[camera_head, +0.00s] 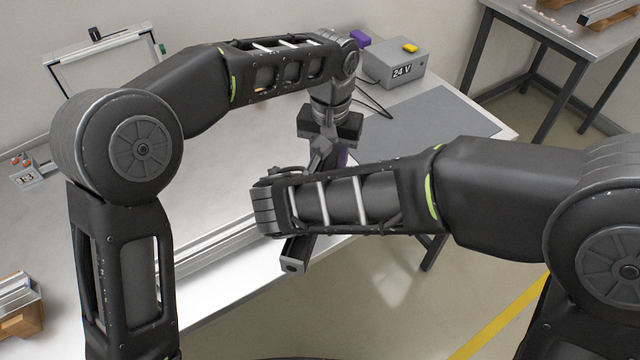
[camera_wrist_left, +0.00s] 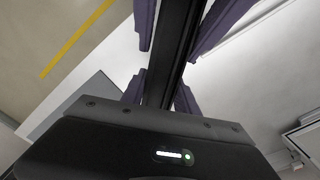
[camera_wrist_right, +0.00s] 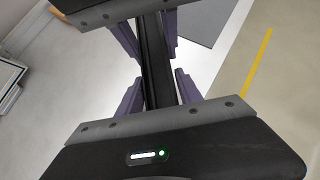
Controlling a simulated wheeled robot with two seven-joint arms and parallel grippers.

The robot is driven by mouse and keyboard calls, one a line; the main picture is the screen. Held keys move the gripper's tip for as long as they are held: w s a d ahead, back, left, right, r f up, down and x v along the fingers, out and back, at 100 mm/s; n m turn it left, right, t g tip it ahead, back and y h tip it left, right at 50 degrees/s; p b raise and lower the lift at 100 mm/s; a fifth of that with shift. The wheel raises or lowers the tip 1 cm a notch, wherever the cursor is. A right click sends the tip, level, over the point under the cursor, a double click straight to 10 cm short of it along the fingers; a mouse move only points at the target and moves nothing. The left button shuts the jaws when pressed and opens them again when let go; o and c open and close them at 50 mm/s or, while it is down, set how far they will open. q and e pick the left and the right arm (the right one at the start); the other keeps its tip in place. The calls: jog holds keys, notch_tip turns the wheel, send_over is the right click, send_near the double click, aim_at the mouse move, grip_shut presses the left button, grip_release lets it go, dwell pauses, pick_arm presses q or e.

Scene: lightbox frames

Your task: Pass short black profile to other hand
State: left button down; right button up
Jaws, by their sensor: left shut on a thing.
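The short black profile (camera_head: 297,252) slants down toward the viewer, off the table's front edge, its lower end free. My left gripper (camera_head: 325,142) is shut on its upper part. The profile also runs between purple fingers in the left wrist view (camera_wrist_left: 172,60) and the right wrist view (camera_wrist_right: 157,75). My right gripper (camera_wrist_right: 160,82) has its fingers on both sides of the profile, close to it, with a slim gap at one side. In the head view my right forearm hides that gripper and the profile's middle.
The white table (camera_head: 110,235) carries a long silver rail (camera_head: 210,245), a grey 24 V box (camera_head: 393,68) and a grey mat (camera_head: 440,120). A small block marked 13 (camera_head: 28,178) lies at left. Open floor is in front of the table's edge.

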grip_shut()
dwell(0.3)
pick_arm(q)
jog(key=c, duration=0.8)
grip_release()
jog(key=shift+c, duration=0.2)
jog(key=shift+r, duration=3.8)
